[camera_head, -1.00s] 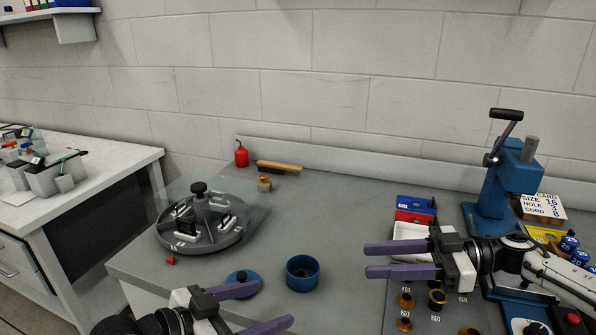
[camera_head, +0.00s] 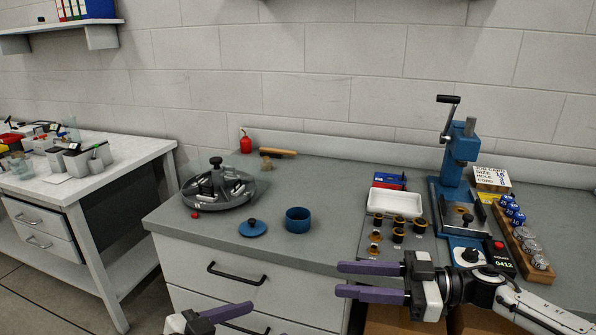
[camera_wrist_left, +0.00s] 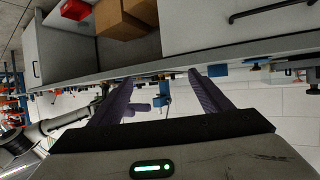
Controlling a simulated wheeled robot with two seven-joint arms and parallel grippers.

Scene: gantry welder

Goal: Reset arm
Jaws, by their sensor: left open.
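My right gripper (camera_head: 372,281) is in the head view at the lower right, in front of the bench's front edge. Its two purple fingers point left, stand apart with a gap between them, and hold nothing. My left gripper (camera_head: 240,318) shows only in part at the bottom of the head view, in front of the drawers. In the left wrist view (camera_wrist_left: 160,98) its purple fingers are spread wide with nothing between them.
The grey bench (camera_head: 330,255) carries a round divided tray (camera_head: 218,188), a blue cup (camera_head: 298,220), a blue lid (camera_head: 253,228), a white tray (camera_head: 395,203) and a blue lever press (camera_head: 460,160). A drawer handle (camera_head: 236,273) sticks out in front. A second table (camera_head: 105,175) stands left.

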